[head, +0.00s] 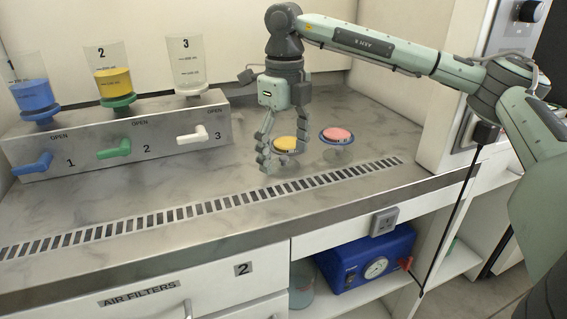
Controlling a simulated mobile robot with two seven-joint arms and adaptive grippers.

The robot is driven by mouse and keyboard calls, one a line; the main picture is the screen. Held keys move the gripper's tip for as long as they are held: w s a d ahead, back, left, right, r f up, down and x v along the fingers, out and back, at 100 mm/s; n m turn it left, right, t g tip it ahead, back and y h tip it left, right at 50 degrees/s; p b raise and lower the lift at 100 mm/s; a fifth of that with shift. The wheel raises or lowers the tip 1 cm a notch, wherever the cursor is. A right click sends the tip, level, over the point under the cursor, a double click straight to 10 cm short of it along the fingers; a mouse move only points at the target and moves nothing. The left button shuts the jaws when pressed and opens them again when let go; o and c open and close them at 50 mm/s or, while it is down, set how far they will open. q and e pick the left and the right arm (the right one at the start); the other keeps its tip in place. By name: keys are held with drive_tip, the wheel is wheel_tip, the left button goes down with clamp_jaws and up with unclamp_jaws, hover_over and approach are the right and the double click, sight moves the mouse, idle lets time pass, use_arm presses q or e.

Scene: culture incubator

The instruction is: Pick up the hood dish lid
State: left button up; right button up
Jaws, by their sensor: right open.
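My right gripper (268,163) hangs fingers-down over the hood's worktop, open. A second dish with pink contents and a blue rim (337,134) is to the right, apart from the fingers. Faint clear round shapes show by the dishes, one below the pink dish (338,154). I cannot tell for sure which of them is the lid. My left gripper is not in view.
A grey dispenser block (120,140) with blue, green and white taps stands at the back left, bearing three clear containers. A slotted vent strip (200,212) runs along the worktop's front. The worktop left of the gripper is clear. A blue pump (368,262) sits on a shelf below.

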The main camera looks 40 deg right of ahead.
drive_tip(key=shift+f, duration=0.15)
drive_tip(key=shift+c, duration=0.2)
drive_tip(key=c, duration=1.7)
drive_tip(key=shift+c, duration=0.2)
